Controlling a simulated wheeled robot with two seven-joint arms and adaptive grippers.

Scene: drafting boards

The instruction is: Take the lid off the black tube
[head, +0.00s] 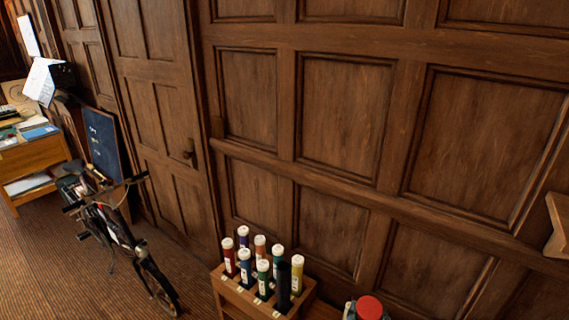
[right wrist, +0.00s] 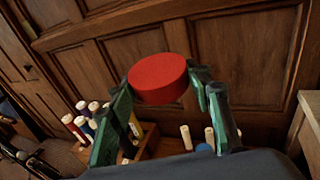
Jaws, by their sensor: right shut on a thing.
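The black tube (head: 283,287) stands upright in a wooden rack (head: 232,290) at the bottom of the head view. Its top is black, with no coloured or white cap on it. My right gripper (head: 367,312) is at the bottom edge, to the right of the rack. It is shut on a round red lid (head: 369,306). In the right wrist view the red lid (right wrist: 158,79) sits between the two green-and-black fingers of the gripper (right wrist: 160,88), clear of the rack. My left gripper is not in view.
Several white-capped tubes, such as a yellow one (head: 296,275), stand around the black tube. A panelled wooden wall (head: 340,120) rises close behind the rack. A bicycle (head: 125,240) stands on the carpet at left, near a desk (head: 30,165).

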